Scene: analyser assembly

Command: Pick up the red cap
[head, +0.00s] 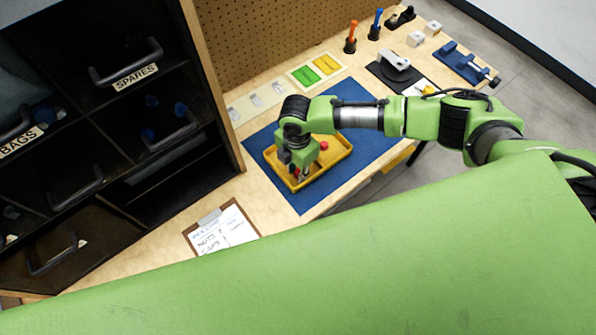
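A small red cap (324,146) shows in the yellow tray (333,162), near the tray's back, just right of my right gripper. My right gripper (300,174) points down over the left part of the tray. Its fingers are small and dark in this view, and I cannot tell whether they are open or shut or touch anything. The gripper and its wrist hide part of the tray. My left gripper is not in view.
The tray sits on a blue mat (361,125) on the wooden bench. A dark shelf unit (195,164) stands close on the left. A clipboard (224,231) lies at the front.

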